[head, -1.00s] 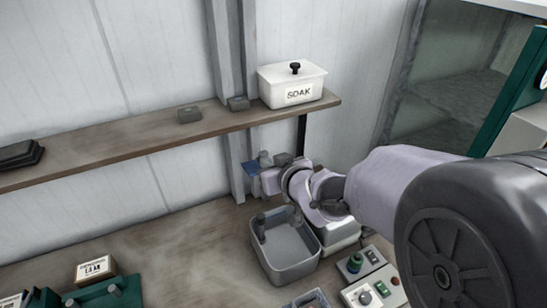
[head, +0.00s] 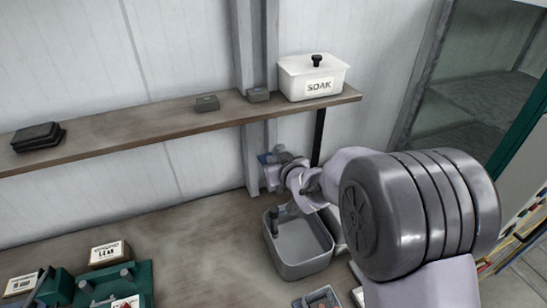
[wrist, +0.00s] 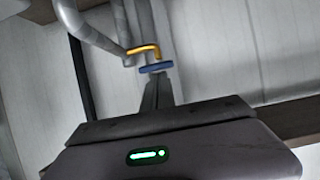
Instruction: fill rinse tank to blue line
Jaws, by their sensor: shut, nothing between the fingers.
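The rinse tank looks to be the open grey basin (head: 304,262) on the bench in the head view. No blue line shows on it, and I cannot tell its water level. My gripper (wrist: 157,78) is shut and empty in the wrist view, pointing at a small blue handle (wrist: 156,68) on grey pipework. A yellow lever (wrist: 144,50) sits just beyond it. I cannot tell whether the fingers touch the blue handle. In the head view my gripper is above and behind the basin, below the shelf, partly hidden by my wrist.
A wooden shelf (head: 150,128) runs above the bench, carrying a white SOAK box (head: 313,82), small grey blocks and a dark stack (head: 37,137). Green fixtures with labelled boxes (head: 110,254) stand at lower left. The bench (head: 200,240) between is clear.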

